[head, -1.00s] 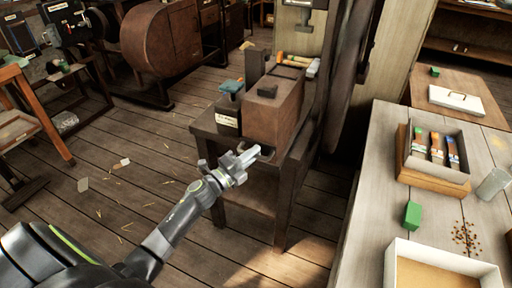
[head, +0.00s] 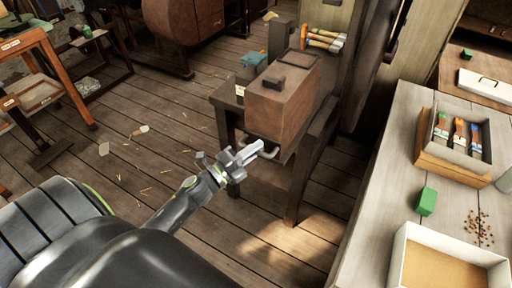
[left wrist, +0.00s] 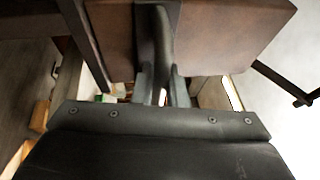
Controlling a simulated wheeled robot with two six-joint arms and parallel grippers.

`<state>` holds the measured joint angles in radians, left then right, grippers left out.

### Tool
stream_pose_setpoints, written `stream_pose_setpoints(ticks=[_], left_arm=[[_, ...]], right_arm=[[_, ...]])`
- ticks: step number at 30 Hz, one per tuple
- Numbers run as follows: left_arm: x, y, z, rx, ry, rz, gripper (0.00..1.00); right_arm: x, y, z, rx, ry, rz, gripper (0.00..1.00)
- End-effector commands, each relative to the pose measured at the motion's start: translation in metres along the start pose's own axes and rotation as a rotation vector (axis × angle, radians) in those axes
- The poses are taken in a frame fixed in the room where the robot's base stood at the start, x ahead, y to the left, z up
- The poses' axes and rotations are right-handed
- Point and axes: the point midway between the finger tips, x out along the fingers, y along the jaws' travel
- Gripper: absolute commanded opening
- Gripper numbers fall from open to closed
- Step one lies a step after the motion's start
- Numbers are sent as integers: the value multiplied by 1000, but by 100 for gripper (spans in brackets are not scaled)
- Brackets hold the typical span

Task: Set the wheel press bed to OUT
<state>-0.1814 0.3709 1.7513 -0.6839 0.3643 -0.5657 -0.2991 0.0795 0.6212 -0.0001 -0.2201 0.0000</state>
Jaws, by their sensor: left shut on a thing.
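The brown press block (head: 283,105) stands on a dark wooden stand (head: 325,130). A pale curved handle (head: 290,154) shows low at the front of the block, partly hidden by my gripper. My left gripper (head: 256,149) is at this front side, its jaws shut on what looks like the handle. In the left wrist view, the dark fingers (left wrist: 163,85) reach up to the brown underside or face of a block (left wrist: 225,35); the grip itself is hard to make out. I cannot read a bed position. My right gripper is not in view.
A workbench (head: 385,175) on the right holds a tool box (head: 430,165), a green block (head: 427,201) and a shallow tray (head: 400,262). The plank floor (head: 130,185) at left is mostly clear.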

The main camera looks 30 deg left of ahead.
Motion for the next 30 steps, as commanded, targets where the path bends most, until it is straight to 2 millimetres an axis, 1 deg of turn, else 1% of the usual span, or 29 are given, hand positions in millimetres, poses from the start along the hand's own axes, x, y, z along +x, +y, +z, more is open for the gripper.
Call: stream_pose_setpoints(ticks=[1, 7, 8, 12, 13, 25, 28, 30], left_arm=[[-3, 3, -1, -1, 2, 5, 0], [-4, 4, -1, -2, 3, 6, 0], [-4, 4, -2, -2, 3, 7, 14], [-3, 4, -1, -2, 2, 6, 32], [-3, 3, -1, -2, 2, 6, 34], [-3, 2, -1, -1, 2, 3, 34], [-9, 4, 0, -1, 1, 5, 34], [-18, 5, 0, -1, 2, 5, 34]], right_arm=[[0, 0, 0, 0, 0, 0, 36], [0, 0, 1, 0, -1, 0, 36], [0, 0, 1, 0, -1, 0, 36], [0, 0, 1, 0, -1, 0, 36], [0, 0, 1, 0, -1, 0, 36], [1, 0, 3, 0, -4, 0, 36], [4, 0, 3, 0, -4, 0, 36], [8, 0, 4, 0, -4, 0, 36]])
